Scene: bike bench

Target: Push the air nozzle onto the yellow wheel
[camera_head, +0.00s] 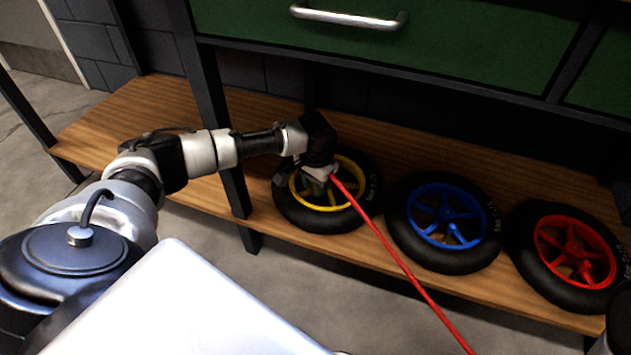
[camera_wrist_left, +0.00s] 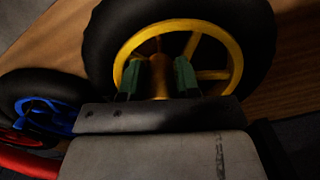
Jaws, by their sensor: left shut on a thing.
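The yellow wheel (camera_head: 322,208) lies flat on the wooden shelf, a black tire around its yellow rim. It also shows in the left wrist view (camera_wrist_left: 185,27). My left gripper (camera_head: 318,178) is over the wheel's middle and hides part of its spokes and hub. In the left wrist view its green fingertips (camera_wrist_left: 158,78) are on either side of a gold-coloured piece, which seems to be the air nozzle (camera_wrist_left: 158,82). I cannot tell whether the nozzle touches the wheel. A red hose (camera_head: 398,257) runs from the gripper to the lower right. My right gripper is not in view.
A blue wheel (camera_head: 440,222) and a red wheel (camera_head: 575,250) lie to the right on the same shelf (camera_head: 85,140). A dark bench leg (camera_head: 232,185) stands just left of the yellow wheel. A green drawer (camera_head: 450,45) is above the shelf.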

